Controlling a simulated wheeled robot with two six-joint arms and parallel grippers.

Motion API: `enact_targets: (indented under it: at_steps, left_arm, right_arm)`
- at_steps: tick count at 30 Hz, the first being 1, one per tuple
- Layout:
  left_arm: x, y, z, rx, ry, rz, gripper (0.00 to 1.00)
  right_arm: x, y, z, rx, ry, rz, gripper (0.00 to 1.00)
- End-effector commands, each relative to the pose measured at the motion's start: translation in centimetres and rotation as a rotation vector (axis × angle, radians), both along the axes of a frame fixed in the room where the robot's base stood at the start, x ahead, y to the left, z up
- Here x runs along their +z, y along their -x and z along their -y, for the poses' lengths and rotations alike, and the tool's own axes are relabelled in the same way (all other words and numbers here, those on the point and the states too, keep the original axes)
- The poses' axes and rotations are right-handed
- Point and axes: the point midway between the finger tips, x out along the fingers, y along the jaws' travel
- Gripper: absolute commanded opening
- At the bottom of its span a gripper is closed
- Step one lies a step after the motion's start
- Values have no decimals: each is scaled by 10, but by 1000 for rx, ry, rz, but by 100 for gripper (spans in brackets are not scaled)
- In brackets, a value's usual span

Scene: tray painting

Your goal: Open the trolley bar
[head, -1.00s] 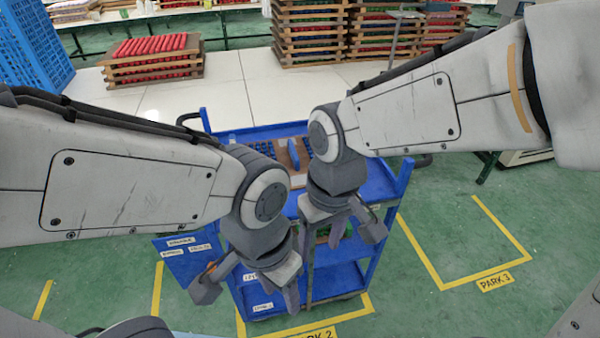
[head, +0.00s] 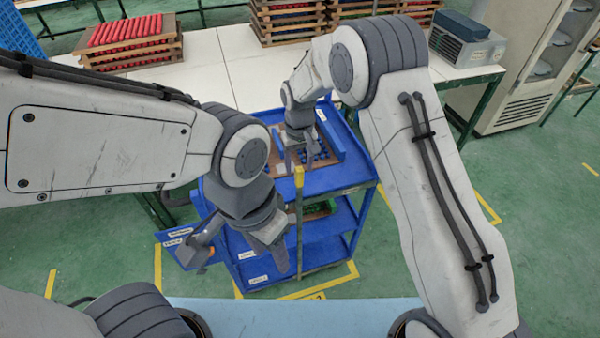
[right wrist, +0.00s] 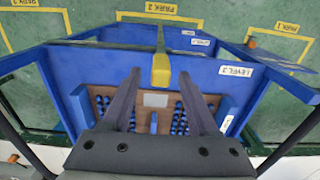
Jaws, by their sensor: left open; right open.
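The blue trolley (head: 340,182) stands in front of me with its shelves facing me. The trolley bar (head: 299,225) is upright across its front and has a yellow top end (head: 299,176). In the right wrist view the yellow end (right wrist: 161,70) shows between and just beyond my right fingers. My right gripper (head: 298,162) is open above the trolley's top level, close to the bar's top; it also shows in the right wrist view (right wrist: 157,88). I cannot tell whether it touches the bar. My left gripper (head: 240,250) is open and empty, left of the bar at the lower front.
A brown tray with blue pieces (right wrist: 152,112) lies on the top level. A blue labelled panel (head: 183,248) sticks out at the left. White tables (head: 222,65) stand behind; green floor is free at the right.

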Motion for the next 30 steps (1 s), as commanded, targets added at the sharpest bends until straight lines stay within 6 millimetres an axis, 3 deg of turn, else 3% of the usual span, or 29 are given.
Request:
enact_targets:
  at_steps: [9,19,20,24,30]
  left_arm:
    - [15,0,0,1,0,0,50]
    - [15,0,0,1,0,0,50]
    - [15,0,0,1,0,0,50]
    - [15,0,0,1,0,0,50]
    - [15,0,0,1,0,0,50]
  right_arm:
    - [-42,0,-1,2,0,0,60]
    - [-47,0,-1,2,-1,2,60]
    - [-47,0,-1,2,-1,2,56]
    - [-47,0,-1,1,-1,2,3]
    - [-46,0,-1,1,0,1,0]
